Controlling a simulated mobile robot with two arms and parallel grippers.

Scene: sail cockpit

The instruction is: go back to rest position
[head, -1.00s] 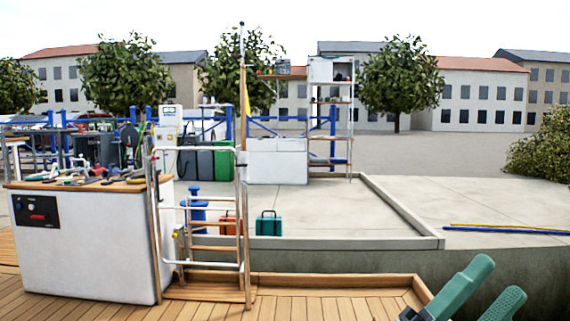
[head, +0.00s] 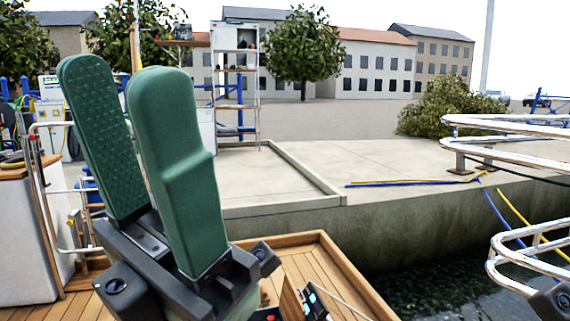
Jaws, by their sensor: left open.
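My left gripper (head: 120,80) rises large in the left part of the head view. Its two long green fingers point up and stand apart, with a gap between them and nothing held. Its dark body is at the bottom, over the wooden deck. It hides part of the ladder, the cockpit side and the quay behind it. The fingers of my right gripper do not show; a small dark part at the lower right edge is too cut off to identify.
A white counter (head: 30,240) with a wooden top stands at the left. The wooden deck (head: 335,280) ends at a raised edge beside dark water (head: 440,275). White metal rails (head: 510,145) reach in from the right. The concrete quay (head: 400,215) lies beyond, with blue and yellow poles (head: 410,182).

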